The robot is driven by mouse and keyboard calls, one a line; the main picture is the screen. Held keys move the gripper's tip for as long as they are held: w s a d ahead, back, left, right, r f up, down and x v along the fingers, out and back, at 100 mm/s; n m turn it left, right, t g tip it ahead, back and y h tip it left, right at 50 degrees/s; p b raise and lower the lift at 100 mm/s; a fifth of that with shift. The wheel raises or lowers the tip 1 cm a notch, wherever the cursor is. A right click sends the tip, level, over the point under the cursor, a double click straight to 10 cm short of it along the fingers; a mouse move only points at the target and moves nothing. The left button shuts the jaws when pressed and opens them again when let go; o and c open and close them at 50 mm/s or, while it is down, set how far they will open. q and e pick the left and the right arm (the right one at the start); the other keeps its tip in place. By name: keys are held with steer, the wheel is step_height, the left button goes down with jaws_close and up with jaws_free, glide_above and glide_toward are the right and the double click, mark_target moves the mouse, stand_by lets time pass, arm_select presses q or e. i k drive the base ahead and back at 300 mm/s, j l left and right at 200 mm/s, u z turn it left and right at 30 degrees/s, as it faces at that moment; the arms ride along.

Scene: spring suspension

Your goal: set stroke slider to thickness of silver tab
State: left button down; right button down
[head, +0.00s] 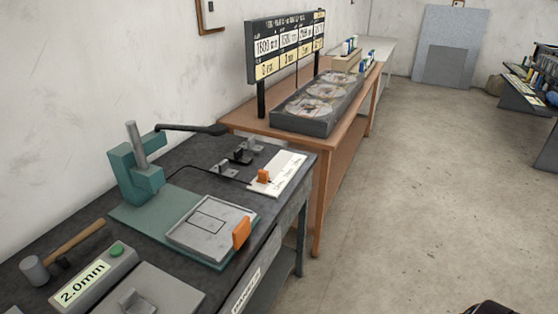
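A white scale plate (285,170) with dark markings lies on the dark workbench, near its far right edge. A small orange slider block (264,176) sits on the plate's left part; its exact setting is too small to read. Small silver and black fittings (240,155) stand just behind it. I cannot tell which piece is the silver tab. A grey display box (97,275) at the front left reads "2.0mm" and has a green button. Neither of my grippers shows clearly.
A teal press (137,165) with a black lever stands at the back left. A grey tray (212,226) with an orange block (242,232) is before it. A hammer (62,250) lies left. A brown table (335,140) holds discs and a sign board (287,47).

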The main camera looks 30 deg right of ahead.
mark_target(263, 177)
steer(key=z, duration=1.1)
